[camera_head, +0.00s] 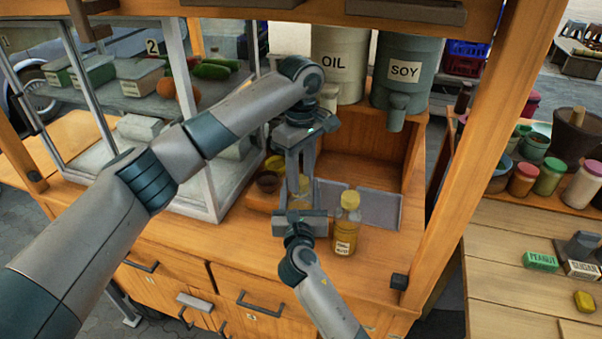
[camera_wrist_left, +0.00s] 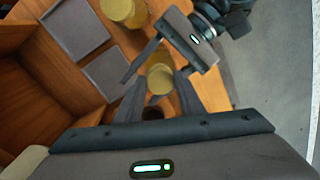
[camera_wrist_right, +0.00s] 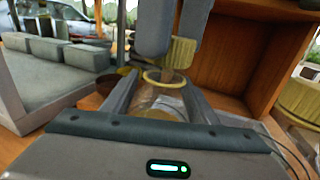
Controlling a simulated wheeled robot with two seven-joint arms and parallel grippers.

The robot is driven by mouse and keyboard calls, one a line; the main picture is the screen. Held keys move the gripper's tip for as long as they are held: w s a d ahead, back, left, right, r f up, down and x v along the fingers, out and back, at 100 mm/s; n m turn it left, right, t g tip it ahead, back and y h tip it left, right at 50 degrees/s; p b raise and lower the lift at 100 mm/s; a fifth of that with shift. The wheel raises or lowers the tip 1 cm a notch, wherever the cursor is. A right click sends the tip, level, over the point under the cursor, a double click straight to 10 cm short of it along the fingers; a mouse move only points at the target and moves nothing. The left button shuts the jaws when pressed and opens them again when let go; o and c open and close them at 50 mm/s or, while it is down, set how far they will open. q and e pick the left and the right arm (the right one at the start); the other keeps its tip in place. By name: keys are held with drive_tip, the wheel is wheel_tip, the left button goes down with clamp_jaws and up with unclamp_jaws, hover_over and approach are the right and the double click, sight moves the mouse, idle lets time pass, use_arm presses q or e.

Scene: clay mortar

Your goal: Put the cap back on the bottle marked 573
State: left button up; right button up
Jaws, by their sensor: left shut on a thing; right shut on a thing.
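My left gripper (camera_head: 300,172) points down and is shut on a yellow cap (camera_wrist_right: 180,52). The cap also shows between its fingers in the left wrist view (camera_wrist_left: 160,78). My right gripper (camera_head: 300,213) is shut on a clear bottle (camera_wrist_right: 160,100), which stands upright below the cap. In the right wrist view the cap is right at the bottle's mouth, a little to the right of its rim; I cannot tell whether they touch. In the head view the grippers mostly hide this bottle, and no number on it can be read.
Another bottle (camera_head: 346,228) with a yellow cap and a label stands just right of the grippers. A small brown bowl (camera_head: 268,181) is at left. Grey plates (camera_head: 378,208) lie at right. OIL (camera_head: 338,62) and SOY (camera_head: 405,72) containers are above, behind.

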use_arm(q)
drive_tip(key=shift+f, duration=0.45)
